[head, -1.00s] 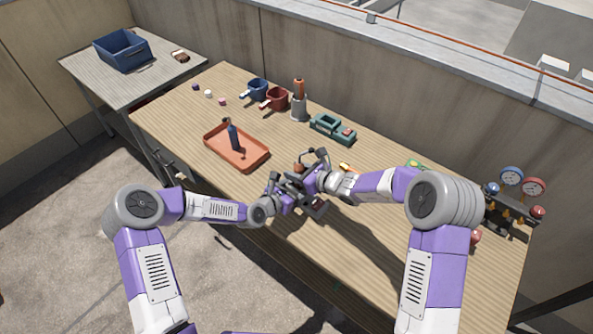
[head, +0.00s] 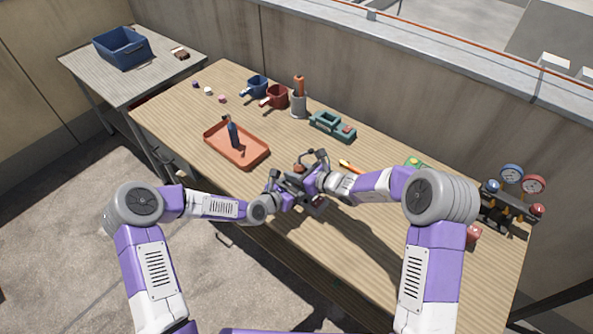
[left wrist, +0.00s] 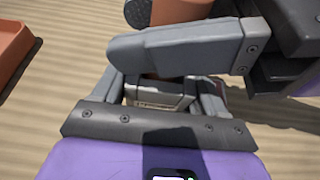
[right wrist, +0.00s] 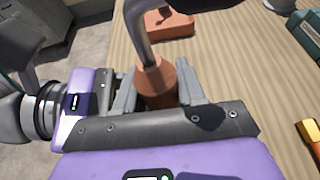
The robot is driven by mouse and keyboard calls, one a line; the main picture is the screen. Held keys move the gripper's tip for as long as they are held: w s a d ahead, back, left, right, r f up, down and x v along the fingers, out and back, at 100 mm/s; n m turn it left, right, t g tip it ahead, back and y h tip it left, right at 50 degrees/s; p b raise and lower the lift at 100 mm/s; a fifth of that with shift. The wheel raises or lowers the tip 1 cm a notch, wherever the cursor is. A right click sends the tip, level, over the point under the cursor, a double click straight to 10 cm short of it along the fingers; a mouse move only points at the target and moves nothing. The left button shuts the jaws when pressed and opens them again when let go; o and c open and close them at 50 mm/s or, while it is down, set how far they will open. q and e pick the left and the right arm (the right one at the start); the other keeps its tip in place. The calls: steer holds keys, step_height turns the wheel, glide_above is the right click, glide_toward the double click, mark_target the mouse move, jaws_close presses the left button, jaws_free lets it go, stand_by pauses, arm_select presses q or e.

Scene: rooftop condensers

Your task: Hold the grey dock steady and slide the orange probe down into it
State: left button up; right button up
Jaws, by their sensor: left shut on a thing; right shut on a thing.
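My left gripper (head: 287,195) and right gripper (head: 303,180) meet low over the table's near side. In the left wrist view, my left gripper (left wrist: 160,85) is shut on the small grey dock (left wrist: 160,96), mostly hidden by the fingers. In the right wrist view, my right gripper (right wrist: 155,95) is shut on the orange probe (right wrist: 153,75), a stubby body with a dark curved cable or stem on top. The probe's orange body (left wrist: 182,10) also shows behind a finger in the left wrist view. The probe's lower end is hidden; I cannot tell whether it is inside the dock.
An orange tray (head: 213,137) with a dark blue bottle (head: 233,136) lies left of the grippers. Behind stand a blue mug (head: 257,86), a red mug (head: 276,97), a grey holder (head: 299,106) and a teal item (head: 331,125). Gauges (head: 511,174) stand at right.

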steer(key=shift+f, duration=0.25)
steer(key=o, duration=1.2)
arm_select(q)
steer(key=shift+r, duration=0.1)
arm_select(e)
steer(key=shift+o, duration=0.4)
steer(key=shift+s, duration=0.1)
steer(key=v, duration=1.2)
steer(key=shift+r, duration=0.2)
arm_select(q)
steer(key=o, duration=1.3)
